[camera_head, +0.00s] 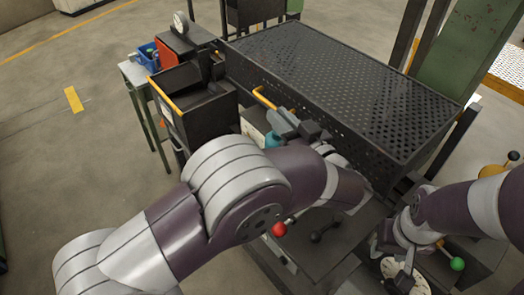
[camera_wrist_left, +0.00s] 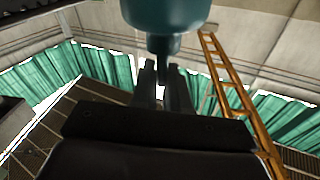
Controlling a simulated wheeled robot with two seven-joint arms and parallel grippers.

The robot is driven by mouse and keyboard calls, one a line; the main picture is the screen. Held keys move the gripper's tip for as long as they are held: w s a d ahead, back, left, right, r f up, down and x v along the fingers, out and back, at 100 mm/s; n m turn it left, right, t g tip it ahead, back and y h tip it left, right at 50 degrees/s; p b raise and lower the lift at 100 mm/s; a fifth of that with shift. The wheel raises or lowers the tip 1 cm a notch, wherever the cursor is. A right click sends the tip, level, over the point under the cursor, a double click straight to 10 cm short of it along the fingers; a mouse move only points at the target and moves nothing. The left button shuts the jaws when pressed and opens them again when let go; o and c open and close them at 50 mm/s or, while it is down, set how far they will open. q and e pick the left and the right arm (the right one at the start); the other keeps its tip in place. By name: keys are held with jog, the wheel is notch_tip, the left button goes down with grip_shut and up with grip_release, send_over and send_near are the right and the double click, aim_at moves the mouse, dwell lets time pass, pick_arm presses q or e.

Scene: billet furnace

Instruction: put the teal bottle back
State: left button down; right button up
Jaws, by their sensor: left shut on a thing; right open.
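The teal bottle (camera_head: 272,141) shows only in part in the head view, beside the left fingers and partly hidden by my left arm. In the left wrist view its rounded teal body (camera_wrist_left: 166,15) fills the top middle, with a narrower part below it at the fingers. My left gripper (camera_head: 288,124) is shut on the bottle, in front of the perforated dark housing; its dark fingers (camera_wrist_left: 158,82) also show in the left wrist view. My right gripper (camera_head: 403,268) is open at the lower right, next to a round white dial, its fingertips only partly clear.
The perforated dark housing (camera_head: 335,85) fills the upper middle, with a yellow handle (camera_head: 262,98) at its near left. A dark box with a yellow edge (camera_head: 205,122) stands left of the gripper. A red knob (camera_head: 279,229) and a green knob (camera_head: 457,263) stick up nearby.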

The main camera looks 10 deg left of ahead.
pick_arm(q)
jog(key=s+a+f+p, duration=0.2)
jog(key=a+f, duration=0.2)
jog(key=f, duration=0.3)
jog(key=shift+s+f, duration=0.15)
jog(key=c, duration=1.1)
grip_release()
jog(key=b+v, duration=0.4)
jog(key=v, duration=0.8)
